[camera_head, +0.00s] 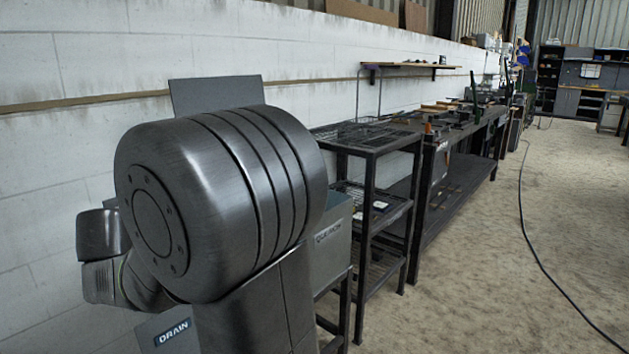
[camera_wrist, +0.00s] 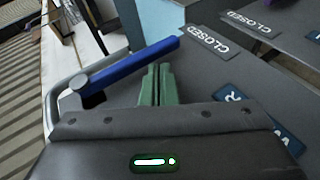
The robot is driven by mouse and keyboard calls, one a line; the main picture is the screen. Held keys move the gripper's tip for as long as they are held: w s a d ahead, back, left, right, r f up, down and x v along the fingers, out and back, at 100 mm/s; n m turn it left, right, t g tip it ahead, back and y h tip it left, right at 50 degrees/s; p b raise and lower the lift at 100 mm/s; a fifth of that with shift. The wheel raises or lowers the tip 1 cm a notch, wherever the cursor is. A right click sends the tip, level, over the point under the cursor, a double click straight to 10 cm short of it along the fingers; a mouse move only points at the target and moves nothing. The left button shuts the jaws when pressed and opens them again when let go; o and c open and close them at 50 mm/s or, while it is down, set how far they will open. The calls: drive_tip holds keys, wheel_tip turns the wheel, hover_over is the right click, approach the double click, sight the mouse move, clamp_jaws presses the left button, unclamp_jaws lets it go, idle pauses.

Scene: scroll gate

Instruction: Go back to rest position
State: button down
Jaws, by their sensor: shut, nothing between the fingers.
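My gripper (camera_wrist: 158,85) shows in the wrist view as two green fingers, shut together with nothing between them. A blue lever (camera_wrist: 130,67) lies just beyond the fingertips, slanting up to the right. I cannot tell whether the fingers touch it. A grey panel (camera_wrist: 125,92) lies around it, with a "CLOSED" label (camera_wrist: 208,42) to the right of the lever. In the head view the gripper is not visible; my large dark arm joint fills the left half and hides most of the panel's equipment.
A second "CLOSED" label (camera_wrist: 255,22) sits farther right. In the head view a "DRAIN" label (camera_head: 172,334) shows low beside my arm. A dark metal rack (camera_head: 368,150) and a long workbench (camera_head: 450,160) line the white wall (camera_head: 60,120). The floor (camera_head: 490,270) at right is open, crossed by a black cable (camera_head: 530,220).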

wheel_tip(320, 180, up, 5)
drive_tip(key=s+a+m+g+y+p, duration=0.1)
drive_tip(key=g+y+p, duration=0.3)
drive_tip(key=p, duration=1.5)
drive_tip(key=shift+s+a+r+g, duration=0.2)
drive_tip(key=shift+s+a+g, duration=0.3)
drive_tip(key=shift+s+g, duration=0.45)
drive_tip(key=shift+w+g+y+p, duration=0.15)
drive_tip(key=shift+g+y+p, duration=0.15)
drive_tip(key=shift+g, duration=0.05)
